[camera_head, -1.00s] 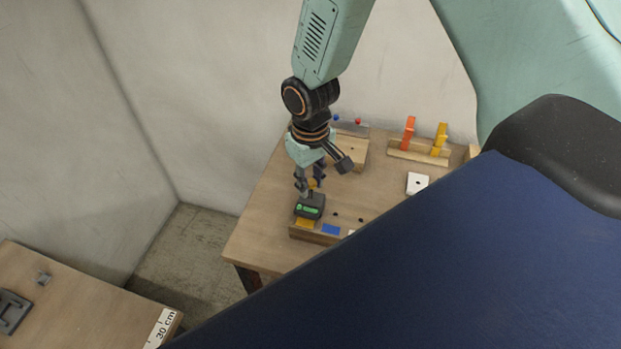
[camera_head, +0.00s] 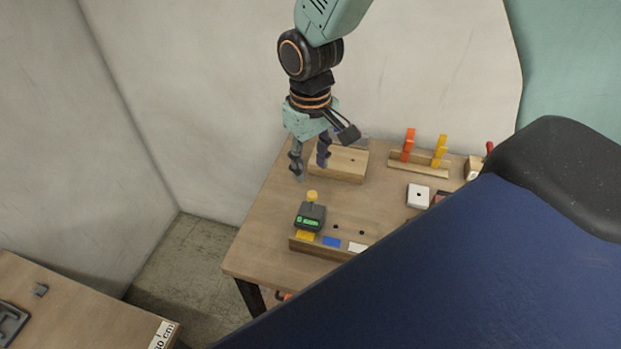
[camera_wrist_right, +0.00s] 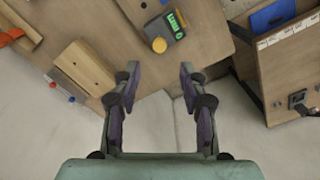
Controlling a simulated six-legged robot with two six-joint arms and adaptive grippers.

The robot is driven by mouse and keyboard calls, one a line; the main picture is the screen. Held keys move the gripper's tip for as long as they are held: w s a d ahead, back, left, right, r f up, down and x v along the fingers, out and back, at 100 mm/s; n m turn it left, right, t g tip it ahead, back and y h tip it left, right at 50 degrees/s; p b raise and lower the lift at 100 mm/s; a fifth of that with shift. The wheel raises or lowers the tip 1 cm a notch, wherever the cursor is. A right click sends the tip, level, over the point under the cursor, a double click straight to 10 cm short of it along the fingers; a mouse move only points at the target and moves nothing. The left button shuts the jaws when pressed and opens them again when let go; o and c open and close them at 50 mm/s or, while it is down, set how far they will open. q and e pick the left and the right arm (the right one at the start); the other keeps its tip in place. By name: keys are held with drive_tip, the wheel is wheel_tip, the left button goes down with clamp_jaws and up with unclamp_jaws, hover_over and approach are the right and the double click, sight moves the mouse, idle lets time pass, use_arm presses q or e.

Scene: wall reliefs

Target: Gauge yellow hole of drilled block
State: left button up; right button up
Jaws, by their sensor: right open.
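The drilled block (camera_head: 318,249) is a long wooden block at the table's front edge, with yellow (camera_head: 305,237), blue (camera_head: 331,242) and white (camera_head: 357,247) labels. Two dark holes show behind the blue and white labels. A dark gauge (camera_head: 310,217) with a lit green display and a yellow knob (camera_head: 312,196) stands upright behind the yellow label and hides the hole there. The gauge also shows in the wrist view (camera_wrist_right: 171,26). My right gripper (camera_head: 311,171) is open and empty, above and behind the knob, apart from it. My left gripper is not in view.
A rack with orange and yellow pieces (camera_head: 418,168) and a white block with a hole (camera_head: 418,195) stand to the right. A second table (camera_head: 85,310) is at lower left.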

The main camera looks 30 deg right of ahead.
drive_tip(key=shift+r, duration=1.6)
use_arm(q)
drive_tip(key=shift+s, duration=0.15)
use_arm(e)
drive_tip(key=shift+s+f, duration=0.1)
drive_tip(key=shift+s, duration=0.05)
